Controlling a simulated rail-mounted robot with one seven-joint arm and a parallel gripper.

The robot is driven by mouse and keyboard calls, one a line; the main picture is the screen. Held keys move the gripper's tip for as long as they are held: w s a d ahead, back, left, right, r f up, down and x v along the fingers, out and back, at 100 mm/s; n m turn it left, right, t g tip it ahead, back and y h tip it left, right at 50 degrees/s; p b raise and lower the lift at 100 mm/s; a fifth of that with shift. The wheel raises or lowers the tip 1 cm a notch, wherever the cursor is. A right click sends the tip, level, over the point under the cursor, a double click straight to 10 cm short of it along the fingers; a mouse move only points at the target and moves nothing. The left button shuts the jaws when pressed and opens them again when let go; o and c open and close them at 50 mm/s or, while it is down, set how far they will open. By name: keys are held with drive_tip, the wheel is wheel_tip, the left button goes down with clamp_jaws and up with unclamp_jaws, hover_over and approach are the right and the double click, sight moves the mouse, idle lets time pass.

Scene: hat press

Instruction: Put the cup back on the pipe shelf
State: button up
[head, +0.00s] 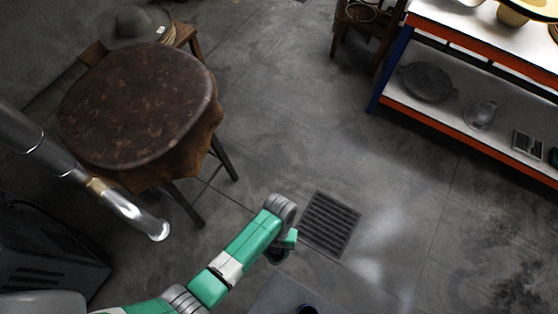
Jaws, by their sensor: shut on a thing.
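My arm reaches from the lower left to the middle of the head view. My gripper (279,256) shows only as a small dark part at the arm's bent end, above the floor near the drain grate. Its fingers point away from me and are hidden behind my wrist. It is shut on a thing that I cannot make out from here. I cannot pick out the cup for certain. I also cannot identify a pipe shelf in this view.
A round brown table (140,95) stands at upper left, with a grey hat (135,22) behind it. A metal pipe (125,208) slants beside it. An orange and blue rack (455,125) holds a grey dish (428,82) and glassware (480,115). Floor around the grate (330,223) is clear.

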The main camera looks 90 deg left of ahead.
drive_tip(key=shift+s+d+f+p, duration=0.15)
drive_tip(key=shift+d+f, duration=0.6)
drive_tip(key=shift+d, duration=1.35)
drive_tip(key=shift+d+f+p, duration=0.2)
drive_tip(key=shift+d+f, duration=0.6)
drive_tip(key=shift+d, duration=1.25)
drive_tip(key=shift+s+d+f+p, duration=0.15)
drive_tip(key=shift+d+f, duration=0.6)
drive_tip(key=shift+d, duration=1.35)
drive_tip(key=shift+w+f, duration=0.1)
drive_tip(key=o, duration=1.2)
